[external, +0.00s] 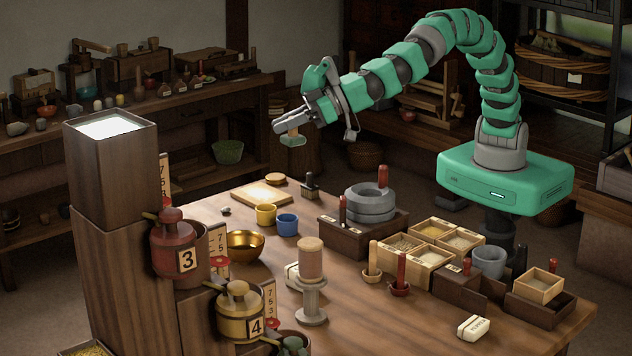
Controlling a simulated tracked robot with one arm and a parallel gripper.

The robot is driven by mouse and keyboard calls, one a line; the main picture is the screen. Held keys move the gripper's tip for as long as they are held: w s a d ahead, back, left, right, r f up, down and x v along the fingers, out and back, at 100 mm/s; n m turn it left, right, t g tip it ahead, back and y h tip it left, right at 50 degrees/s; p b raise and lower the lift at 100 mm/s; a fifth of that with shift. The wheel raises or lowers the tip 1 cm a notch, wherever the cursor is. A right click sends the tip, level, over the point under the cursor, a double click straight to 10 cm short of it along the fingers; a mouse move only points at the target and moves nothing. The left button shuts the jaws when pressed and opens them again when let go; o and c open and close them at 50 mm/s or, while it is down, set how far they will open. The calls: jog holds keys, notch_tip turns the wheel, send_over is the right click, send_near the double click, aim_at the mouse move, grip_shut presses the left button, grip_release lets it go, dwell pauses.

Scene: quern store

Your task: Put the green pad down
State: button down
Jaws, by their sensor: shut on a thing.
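My gripper (284,125) is at the end of the green arm, above the back edge of the table. Its fingers are shut on a small pad with a wooden handle and a green underside. The green pad (292,141) hangs below the fingers, in the air, clear of the tabletop. Below it on the wooden table (370,275) are a flat light board (261,194) and a small dark stamp-like block (310,188) with an upright handle.
A yellow cup (266,215), a blue cup (287,225) and a brass bowl (246,245) stand at the table's left. Stacked grey stone rings (369,205) sit on a dark box. A spool-like stand (312,300) is at front.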

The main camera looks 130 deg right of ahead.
jog(key=s+d+f+m+g+h+b, duration=0.2)
jog(key=s+d+f+m+g+b, duration=0.1)
jog(key=f, duration=0.8)
jog(key=s+d+f+m+g+h+b, duration=0.2)
jog(key=s+f+m+g+b, duration=0.3)
jog(key=f, duration=0.7)
jog(key=s+d+f+m+g+h+b, duration=0.2)
jog(key=s+d+f+m+g+b, duration=0.2)
jog(key=f, duration=0.8)
jog(key=shift+s+d, duration=0.25)
jog(key=shift+d, duration=0.15)
jog(key=shift+f, duration=0.1)
jog(key=c, duration=1.3)
grip_release()
